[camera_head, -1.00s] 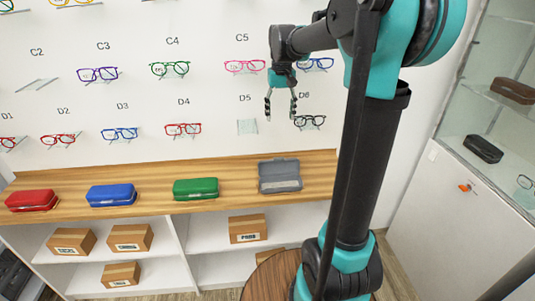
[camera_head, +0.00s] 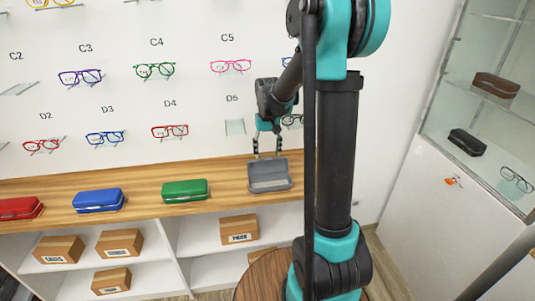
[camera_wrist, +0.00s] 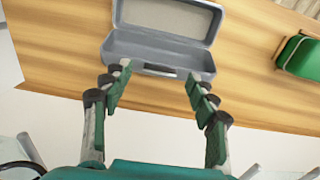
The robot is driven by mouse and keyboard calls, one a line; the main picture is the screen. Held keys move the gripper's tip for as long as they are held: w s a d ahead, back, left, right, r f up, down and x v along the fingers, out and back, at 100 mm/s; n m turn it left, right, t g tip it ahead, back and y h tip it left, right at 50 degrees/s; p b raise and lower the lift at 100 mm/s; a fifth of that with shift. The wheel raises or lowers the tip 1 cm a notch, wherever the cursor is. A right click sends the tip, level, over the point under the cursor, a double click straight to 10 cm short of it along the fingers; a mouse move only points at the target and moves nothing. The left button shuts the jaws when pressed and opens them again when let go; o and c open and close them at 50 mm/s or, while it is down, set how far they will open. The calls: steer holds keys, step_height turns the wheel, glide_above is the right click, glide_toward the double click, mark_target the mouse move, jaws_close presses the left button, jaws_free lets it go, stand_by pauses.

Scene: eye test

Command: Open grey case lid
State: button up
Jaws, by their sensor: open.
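The grey case (camera_head: 270,184) is on the wooden counter (camera_head: 140,180), at the right end of the row of cases. Its lid stands open, tilted back, and its inside looks empty. My gripper (camera_head: 267,147) is open and empty, with its fingers pointing down just above and behind the case in the head view. In the wrist view the case (camera_wrist: 155,47) lies beyond the spread fingertips (camera_wrist: 157,82), with its tray nearer and its raised lid farther. I cannot tell whether a fingertip touches the case's near rim.
A green case (camera_head: 186,190), a blue case (camera_head: 99,200) and a red case (camera_head: 18,208) sit shut on the counter to the left. Glasses hang on the wall behind. A round wooden top (camera_head: 262,277) stands in front, and a glass cabinet (camera_head: 490,120) at the right.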

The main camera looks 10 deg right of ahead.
steer(key=shift+f, duration=0.55)
jaws_close()
